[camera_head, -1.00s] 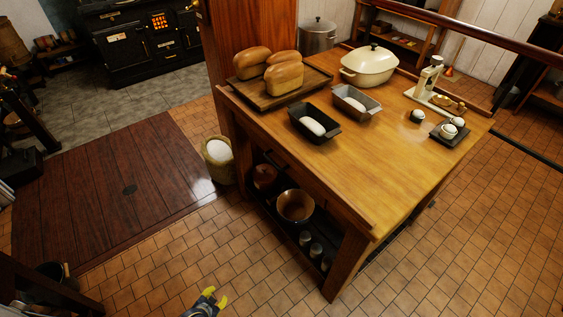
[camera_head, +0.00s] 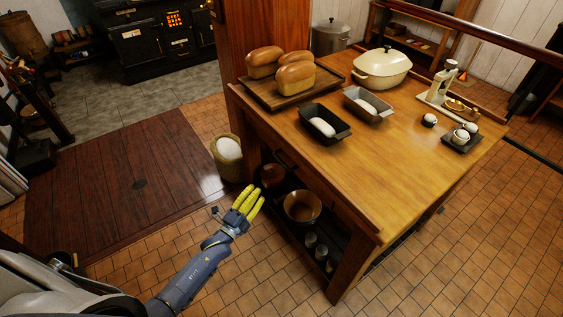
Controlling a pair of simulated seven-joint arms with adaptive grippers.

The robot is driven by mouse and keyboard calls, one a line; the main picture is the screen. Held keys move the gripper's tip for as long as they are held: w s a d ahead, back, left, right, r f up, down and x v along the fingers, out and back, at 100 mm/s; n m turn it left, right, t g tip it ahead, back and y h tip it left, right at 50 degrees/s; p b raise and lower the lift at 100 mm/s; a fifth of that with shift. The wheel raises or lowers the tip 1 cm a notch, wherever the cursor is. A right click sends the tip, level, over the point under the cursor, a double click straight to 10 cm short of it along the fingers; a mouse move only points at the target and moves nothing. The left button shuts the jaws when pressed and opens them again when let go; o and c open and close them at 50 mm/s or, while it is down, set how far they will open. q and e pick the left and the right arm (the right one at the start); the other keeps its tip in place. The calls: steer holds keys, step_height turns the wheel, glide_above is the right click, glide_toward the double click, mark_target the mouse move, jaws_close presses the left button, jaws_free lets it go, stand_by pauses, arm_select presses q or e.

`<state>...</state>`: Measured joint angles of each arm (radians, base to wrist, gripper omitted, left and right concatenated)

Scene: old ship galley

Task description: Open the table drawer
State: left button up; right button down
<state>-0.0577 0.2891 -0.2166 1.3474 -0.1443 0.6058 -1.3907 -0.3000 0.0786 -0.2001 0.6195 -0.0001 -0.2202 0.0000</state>
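The wooden table (camera_head: 420,165) stands at centre right. Its drawer front (camera_head: 312,184) is in the long side facing me, under the top, and looks flush and shut. A dark handle (camera_head: 284,161) shows near the left end of that side. My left gripper (camera_head: 256,195), with yellow fingers, is in front of this side, left of and lower in the picture than the handle, apart from it. Its fingers show a gap with nothing between them. My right gripper is not in view.
On the table are bread loaves on a board (camera_head: 290,98), two loaf tins (camera_head: 338,134), a cream pot (camera_head: 393,80) and a scale (camera_head: 440,85). Below, a copper bowl (camera_head: 302,206) sits on the shelf. A sack (camera_head: 228,158) stands on the floor left of the table.

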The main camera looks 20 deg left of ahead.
mark_target(280, 160)
arm_select(q)
steer(key=x, duration=1.7)
steer(key=shift+f, duration=0.15)
steer(key=shift+c, duration=0.3)
jaws_close()
